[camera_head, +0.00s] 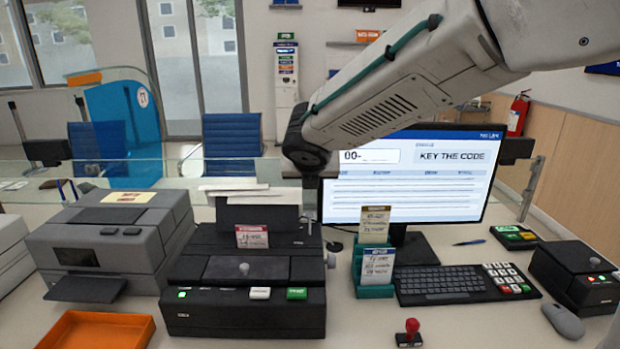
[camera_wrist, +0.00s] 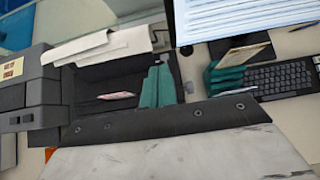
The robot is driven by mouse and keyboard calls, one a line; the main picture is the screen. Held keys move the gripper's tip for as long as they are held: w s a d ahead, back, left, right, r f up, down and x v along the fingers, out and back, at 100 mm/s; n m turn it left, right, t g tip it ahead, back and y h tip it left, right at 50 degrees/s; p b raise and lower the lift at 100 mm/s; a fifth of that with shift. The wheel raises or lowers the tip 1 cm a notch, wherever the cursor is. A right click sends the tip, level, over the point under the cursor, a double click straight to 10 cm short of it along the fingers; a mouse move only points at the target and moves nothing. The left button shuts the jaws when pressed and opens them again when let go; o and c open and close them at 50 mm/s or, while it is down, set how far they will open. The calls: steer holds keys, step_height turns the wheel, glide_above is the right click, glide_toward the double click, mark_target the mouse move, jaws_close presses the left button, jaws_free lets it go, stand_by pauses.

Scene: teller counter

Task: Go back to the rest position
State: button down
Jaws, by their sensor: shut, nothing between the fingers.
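My gripper (camera_wrist: 158,86) shows in the wrist view as two teal fingers side by side, shut with nothing between them. The fingers stand in front of a black machine (camera_wrist: 84,82) with a pinkish slip on it. In the head view my arm reaches in from the upper right and bends down above the back right of the black machine (camera_head: 240,312). My fingers are hard to make out there. I cannot tell how far they are above the machine.
A grey printer (camera_head: 105,243) stands left, with an orange tray (camera_head: 97,331) in front. Right are a teal card holder (camera_head: 376,291), monitor (camera_head: 440,205), keyboard (camera_head: 440,283), mouse (camera_head: 563,320) and black box (camera_head: 575,270). A red stamp (camera_head: 409,333) stands on the front counter.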

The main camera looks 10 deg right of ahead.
steer(key=s+d+f+m+g+h, duration=0.1)
steer(key=s+d+f+m+g, duration=0.15)
steer(key=s+d+m, duration=0.45)
steer(key=s+d+f+m+g+h, duration=0.1)
steer(key=s+d+m+g, duration=0.15)
steer(key=s+m, duration=0.75)
steer(key=s+d+m+g+y, duration=0.3)
steer(key=s+m, duration=1.3)
steer(key=s, duration=0.3)
steer(key=shift+s+d+r+m+y, duration=0.2)
steer(key=shift+s+r+m+y, duration=0.05)
steer(key=shift+r+m+y, duration=0.15)
